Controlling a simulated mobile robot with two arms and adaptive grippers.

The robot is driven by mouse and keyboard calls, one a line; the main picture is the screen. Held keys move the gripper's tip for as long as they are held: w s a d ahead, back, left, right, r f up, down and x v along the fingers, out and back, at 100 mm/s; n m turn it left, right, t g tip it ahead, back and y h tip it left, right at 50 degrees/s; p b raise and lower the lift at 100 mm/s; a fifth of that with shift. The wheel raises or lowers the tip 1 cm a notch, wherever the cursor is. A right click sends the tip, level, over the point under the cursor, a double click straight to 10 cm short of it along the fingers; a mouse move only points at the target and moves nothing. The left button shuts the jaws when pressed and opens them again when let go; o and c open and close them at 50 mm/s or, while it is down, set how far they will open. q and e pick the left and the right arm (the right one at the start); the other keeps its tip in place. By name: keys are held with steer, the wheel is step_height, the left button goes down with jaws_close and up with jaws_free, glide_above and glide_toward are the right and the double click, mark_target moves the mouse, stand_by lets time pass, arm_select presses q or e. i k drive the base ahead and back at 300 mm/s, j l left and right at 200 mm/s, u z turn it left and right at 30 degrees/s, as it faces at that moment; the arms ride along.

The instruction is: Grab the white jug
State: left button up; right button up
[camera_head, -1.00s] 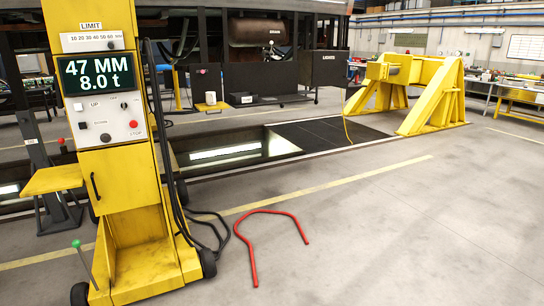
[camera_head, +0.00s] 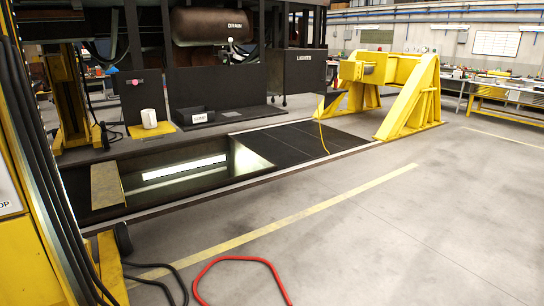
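A white jug (camera_head: 149,118) stands upright on a small yellow plate or mat (camera_head: 160,130), left of the picture's middle, on the far side of the dark floor pit. It looks small from here, and I cannot make out a handle. Neither of my grippers shows in the head view, so both are well away from the jug in the picture or out of frame.
A yellow lifting column with hanging black cables (camera_head: 50,160) fills the left edge. A glossy dark pit (camera_head: 190,170) lies between me and the jug. A yellow frame (camera_head: 412,97) stands at right. Floor at right is clear.

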mark_target(148, 117)
steer(key=i+u, duration=0.1)
steer(key=i, duration=0.35)
steer(key=i+u, duration=0.1)
steer(key=i, duration=0.4)
steer(key=i+l+u, duration=0.1)
steer(key=i, duration=0.35)
steer(key=i+l+u, duration=0.15)
steer(key=i, duration=0.3)
steer(key=i+l+u, duration=0.1)
steer(key=i, duration=0.35)
steer(key=i+l+u, duration=0.1)
steer(key=i+l, duration=0.25)
steer(key=i, duration=0.1)
